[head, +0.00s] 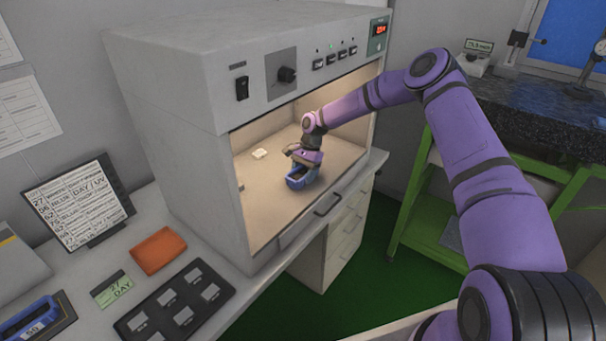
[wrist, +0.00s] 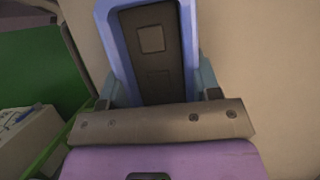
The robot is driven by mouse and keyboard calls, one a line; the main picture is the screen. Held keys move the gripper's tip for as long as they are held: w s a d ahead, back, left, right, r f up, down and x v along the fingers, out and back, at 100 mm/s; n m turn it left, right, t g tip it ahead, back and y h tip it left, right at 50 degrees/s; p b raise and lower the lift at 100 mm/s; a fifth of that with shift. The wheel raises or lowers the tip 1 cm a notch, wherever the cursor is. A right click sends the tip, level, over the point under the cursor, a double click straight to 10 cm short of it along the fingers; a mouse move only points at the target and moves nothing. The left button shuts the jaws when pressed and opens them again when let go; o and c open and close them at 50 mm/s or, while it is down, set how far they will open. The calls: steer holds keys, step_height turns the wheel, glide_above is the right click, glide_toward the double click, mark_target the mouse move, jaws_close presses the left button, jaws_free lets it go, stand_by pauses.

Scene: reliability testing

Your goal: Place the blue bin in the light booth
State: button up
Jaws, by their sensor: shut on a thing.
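The light booth (head: 160,85) is a large grey cabinet with a lit, open front, in the middle of the head view. My gripper (head: 302,164) reaches through its front opening. It is shut on a blue bin (head: 302,179), which is inside the booth, at or just above the booth's floor (head: 265,205); I cannot tell if it touches. In the wrist view the blue bin (wrist: 107,45) sits between the two fingers (wrist: 155,85), its dark inside showing. A small pale item (head: 260,153) lies on the booth floor, left of the bin.
Another blue bin (head: 30,318) sits at the bench's lower left. A dark tray (head: 175,305), an orange cloth (head: 158,250), a green card (head: 112,289) and a list board (head: 82,205) are on the bench. A green-framed table (head: 440,215) stands right. The booth floor around the held bin is mostly clear.

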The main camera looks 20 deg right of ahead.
mark_target(305, 172)
steer(key=shift+f, duration=0.15)
steer(key=o, duration=1)
steer(key=shift+c, duration=0.2)
steer(key=v, duration=0.6)
steer(key=shift+w+d+f, duration=0.25)
steer(key=shift+d, duration=0.1)
steer(key=w+d, duration=0.2)
steer(key=d, duration=0.1)
steer(key=w+d, duration=0.4)
steer(key=d, duration=0.1)
steer(key=shift+w+d, duration=0.25)
steer(key=shift+d, duration=0.1)
